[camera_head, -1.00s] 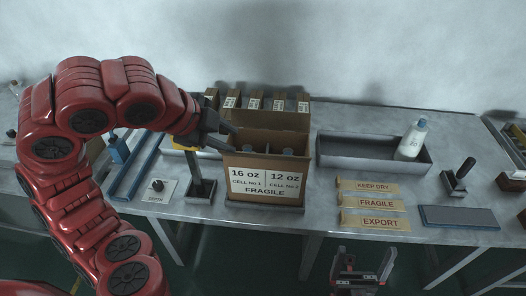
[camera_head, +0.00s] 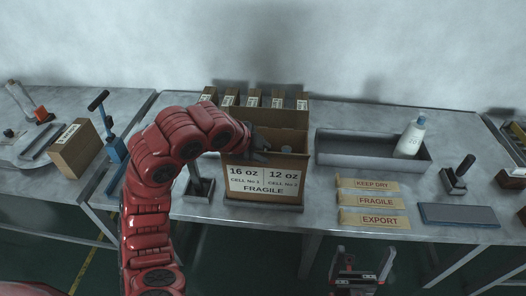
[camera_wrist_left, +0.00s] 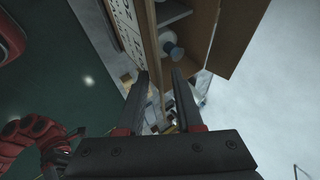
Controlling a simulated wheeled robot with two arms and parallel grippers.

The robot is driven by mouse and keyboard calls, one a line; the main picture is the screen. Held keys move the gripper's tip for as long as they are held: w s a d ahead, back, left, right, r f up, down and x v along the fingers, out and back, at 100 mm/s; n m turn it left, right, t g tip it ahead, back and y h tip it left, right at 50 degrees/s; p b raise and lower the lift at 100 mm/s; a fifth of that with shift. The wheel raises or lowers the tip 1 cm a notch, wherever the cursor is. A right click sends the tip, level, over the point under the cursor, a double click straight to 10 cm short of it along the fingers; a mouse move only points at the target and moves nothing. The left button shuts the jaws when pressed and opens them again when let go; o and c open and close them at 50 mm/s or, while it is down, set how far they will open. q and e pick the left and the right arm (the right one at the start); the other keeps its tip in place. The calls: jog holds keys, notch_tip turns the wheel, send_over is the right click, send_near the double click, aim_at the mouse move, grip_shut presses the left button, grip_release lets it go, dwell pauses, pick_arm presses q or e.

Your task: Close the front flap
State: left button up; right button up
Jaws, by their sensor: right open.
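An open brown cardboard box (camera_head: 264,198) stands at the middle of the table, its white front label reading 16 oz, 12 oz and FRAGILE. Its back flap (camera_head: 282,117) stands up. I cannot clearly make out the front flap apart from the front panel. A bottle top (camera_head: 287,149) shows inside the right cell; the left cell is mostly hidden by my arm. My left gripper (camera_head: 262,149) is at the box's top front edge, with fingers apart. In the left wrist view, my left gripper (camera_wrist_left: 160,84) is open near the box wall (camera_wrist_left: 152,40). My right gripper (camera_head: 362,272) is open, in front of the table.
A grey tray (camera_head: 340,153) with a white bottle (camera_head: 411,137) is right of the box. Label strips (camera_head: 370,202), a blue-grey pad (camera_head: 458,216) and a stamp (camera_head: 459,175) lie further right. A dark-based post (camera_head: 199,188) stands close left of the box. Small cartons (camera_head: 254,101) stand behind it.

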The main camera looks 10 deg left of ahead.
pick_arm(q)
grip_shut()
dwell(1.4)
